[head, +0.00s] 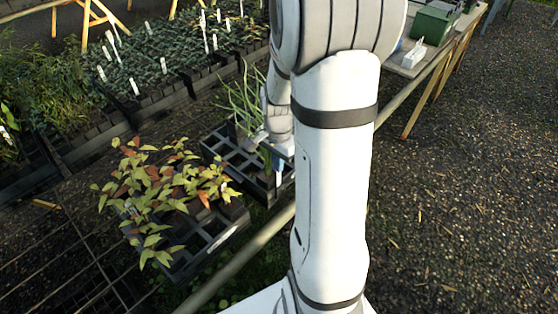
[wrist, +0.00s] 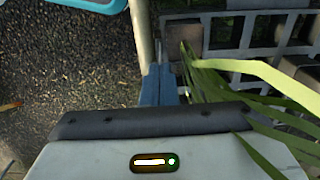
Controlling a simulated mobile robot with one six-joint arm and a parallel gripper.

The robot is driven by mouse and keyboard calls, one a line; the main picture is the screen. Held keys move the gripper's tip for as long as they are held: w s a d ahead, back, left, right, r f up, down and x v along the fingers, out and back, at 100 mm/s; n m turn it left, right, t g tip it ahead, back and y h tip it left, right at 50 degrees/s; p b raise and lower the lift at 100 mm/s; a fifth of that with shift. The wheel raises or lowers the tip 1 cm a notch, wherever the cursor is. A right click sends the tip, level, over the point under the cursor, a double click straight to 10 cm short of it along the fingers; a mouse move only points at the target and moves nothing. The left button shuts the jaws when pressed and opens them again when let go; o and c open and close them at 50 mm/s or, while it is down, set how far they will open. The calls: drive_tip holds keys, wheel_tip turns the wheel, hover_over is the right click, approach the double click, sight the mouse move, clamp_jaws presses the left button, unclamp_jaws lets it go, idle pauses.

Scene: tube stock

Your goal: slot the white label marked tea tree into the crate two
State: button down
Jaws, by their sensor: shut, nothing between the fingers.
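My gripper (head: 277,164) has blue fingers and points down at the right end of a black crate (head: 215,146) with grassy green plants. In the wrist view the fingers (wrist: 158,82) are together and empty, beside the edge of a black crate (wrist: 245,65) and long green leaves. A small pale strip (head: 278,180) shows just below the fingertips in the head view; I cannot tell whether it is a label. A second black crate (head: 212,252) holds reddish-green plants. No writing is legible, so I cannot tell which label says tea tree or which crate is two.
Seedling trays (head: 150,98) with several white labels stand at the back left. A pale rail (head: 245,255) runs along the bench front; it also shows in the wrist view (wrist: 143,35). A green box (head: 433,24) sits on the far bench. Gravel ground at right is clear.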

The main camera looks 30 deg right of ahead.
drive_tip(key=shift+f+b, duration=1.05)
drive_tip(key=shift+f, duration=0.45)
drive_tip(key=shift+f, duration=0.3)
drive_tip(key=c, duration=1.6)
unclamp_jaws()
drive_tip(key=shift+c, duration=0.2)
drive_tip(key=shift+r, duration=0.2)
wheel_tip(320, 180, up, 8)
drive_tip(key=shift+f, duration=0.2)
